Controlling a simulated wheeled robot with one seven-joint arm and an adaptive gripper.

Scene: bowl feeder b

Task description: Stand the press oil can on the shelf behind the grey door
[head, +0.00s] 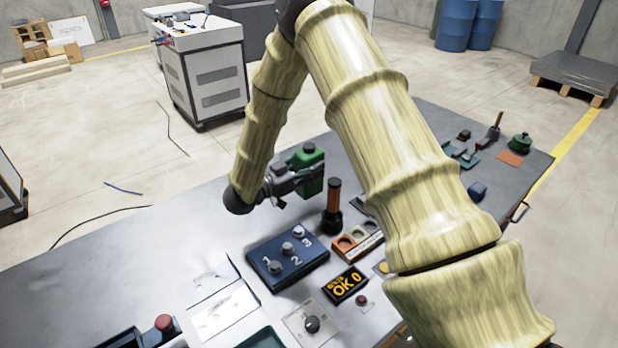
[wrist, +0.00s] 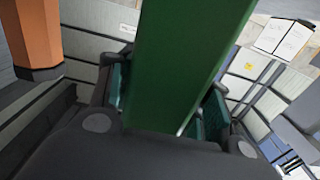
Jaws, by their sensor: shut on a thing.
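A green can with a dark cap (head: 309,154) is in my gripper (head: 308,182), over the far part of the grey table. No label on it can be read. In the wrist view the green can (wrist: 185,60) fills the middle between the two finger pads, which press on its sides. The can looks roughly upright in the head view; whether its base touches the table cannot be told. No grey door or shelf can be made out for sure in either view.
An orange-and-black torch-like object (head: 333,205) stands close right of my gripper. A grey cabinet (head: 205,75) stands beyond the table. The table's left part (head: 130,245) is clear.

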